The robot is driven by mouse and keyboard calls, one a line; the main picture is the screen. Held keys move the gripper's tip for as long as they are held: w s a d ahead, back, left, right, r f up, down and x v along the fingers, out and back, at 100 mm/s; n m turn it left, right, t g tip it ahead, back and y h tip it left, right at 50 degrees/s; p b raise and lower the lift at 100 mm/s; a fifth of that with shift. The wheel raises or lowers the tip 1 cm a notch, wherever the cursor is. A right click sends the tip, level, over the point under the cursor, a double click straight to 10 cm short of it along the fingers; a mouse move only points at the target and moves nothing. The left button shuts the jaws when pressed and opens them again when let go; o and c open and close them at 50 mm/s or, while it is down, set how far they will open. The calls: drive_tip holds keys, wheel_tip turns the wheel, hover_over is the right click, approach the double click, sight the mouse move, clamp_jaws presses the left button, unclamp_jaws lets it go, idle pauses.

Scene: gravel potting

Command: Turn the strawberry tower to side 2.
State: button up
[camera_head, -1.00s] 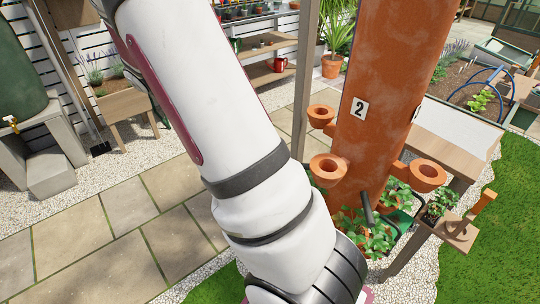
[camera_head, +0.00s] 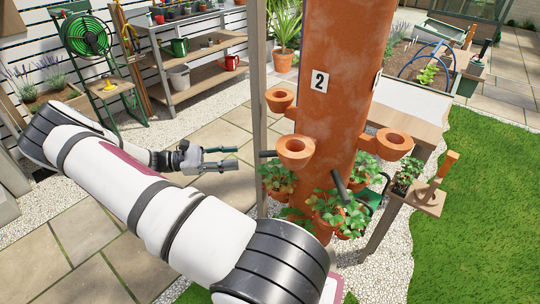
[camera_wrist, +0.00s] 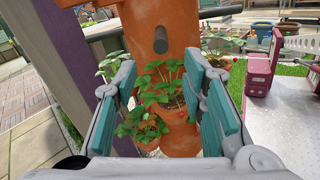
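The strawberry tower (camera_head: 335,85) is a tall terracotta column with cups around it and leafy plants (camera_head: 325,207) low down. A white plate with the number 2 (camera_head: 319,82) is on its side facing the head camera. A dark bar (camera_head: 268,154) sticks out at its left and another (camera_head: 341,187) at its front. My gripper (camera_head: 236,157) is left of the tower, pointing at it, apart from it. In the wrist view its teal-padded fingers (camera_wrist: 160,75) are spread and empty. Beyond them are the tower (camera_wrist: 150,22), a bar end (camera_wrist: 160,42) and plants (camera_wrist: 155,90).
A wooden post (camera_head: 257,100) stands just left of the tower, close to my gripper. Shelving (camera_head: 195,60) stands behind. Paving and lawn are open.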

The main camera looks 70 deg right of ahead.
sight(270, 154)
drive_tip(key=x, duration=1.2)
drive_tip(key=shift+s+d+p, duration=0.1)
drive_tip(key=shift+s+p, duration=0.25)
clamp_jaws()
